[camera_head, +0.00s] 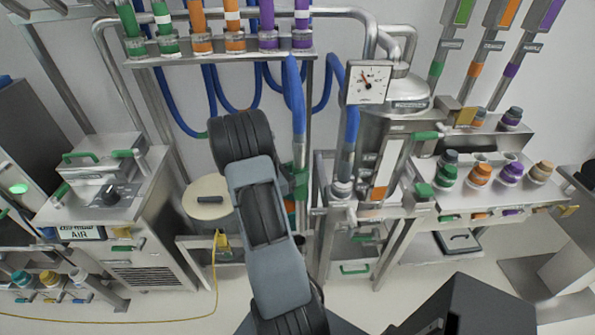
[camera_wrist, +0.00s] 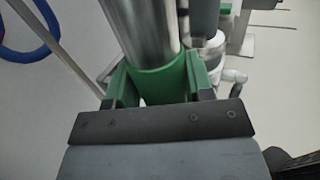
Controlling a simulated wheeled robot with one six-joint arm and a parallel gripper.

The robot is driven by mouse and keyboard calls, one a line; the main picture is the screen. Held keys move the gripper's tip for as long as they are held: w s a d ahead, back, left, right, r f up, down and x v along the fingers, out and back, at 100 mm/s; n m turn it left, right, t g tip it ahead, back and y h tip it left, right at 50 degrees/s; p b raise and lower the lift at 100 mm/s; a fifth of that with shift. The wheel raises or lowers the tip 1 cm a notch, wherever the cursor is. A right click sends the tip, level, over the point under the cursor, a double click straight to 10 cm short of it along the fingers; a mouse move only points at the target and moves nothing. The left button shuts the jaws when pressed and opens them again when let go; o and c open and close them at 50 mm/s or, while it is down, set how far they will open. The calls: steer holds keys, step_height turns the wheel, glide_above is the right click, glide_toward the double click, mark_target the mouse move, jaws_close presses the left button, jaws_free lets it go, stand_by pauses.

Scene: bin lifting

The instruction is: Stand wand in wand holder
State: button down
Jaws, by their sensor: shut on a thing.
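My gripper (camera_wrist: 157,88) is shut around the green band (camera_wrist: 160,72) of a wand, a thick grey metal tube (camera_wrist: 138,28). The tube rises away from the jaws, a little tilted in the wrist view. In the head view my forearm hides most of the gripper. A green part (camera_head: 301,184) shows just right of the arm, below a hanging blue hose (camera_head: 296,95); I cannot tell whether it is the wand's band or a finger. I cannot tell for certain which fitting is the wand holder.
A metal frame (camera_head: 322,215) and a tank with a gauge (camera_head: 367,82) stand right of my arm. A round cream lid (camera_head: 208,197) and an AIR machine (camera_head: 118,205) are on the left. A shelf with coloured caps (camera_head: 490,200) is on the right. A yellow cable crosses the floor.

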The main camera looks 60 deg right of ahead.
steer(key=b, duration=0.3)
glide_above(296, 201)
steer(key=d, duration=0.1)
step_height(296, 201, down, 5)
steer(key=shift+s+r, duration=0.15)
steer(key=shift+r, duration=0.05)
steer(key=shift+a+r+p, duration=0.15)
steer(key=shift+r+p, duration=0.25)
steer(key=shift+a+r+p, duration=0.15)
steer(key=shift+a+p, duration=0.2)
steer(key=shift+a, duration=0.15)
steer(key=shift+d+f+b, duration=0.2)
steer(key=shift+f+b, duration=0.65)
steer(key=shift+f, duration=0.15)
steer(key=shift+d+f+b, duration=0.15)
steer(key=shift+f+b, duration=0.7)
steer(key=shift+f, duration=0.2)
steer(key=shift+d+f+b, duration=0.2)
steer(key=shift+f+b, duration=0.65)
steer(key=shift+f, duration=0.25)
steer(key=shift+f+b, duration=1.8)
steer(key=shift+f, duration=0.4)
steer(key=shift+f+b, duration=1.8)
steer(key=shift+f, duration=0.4)
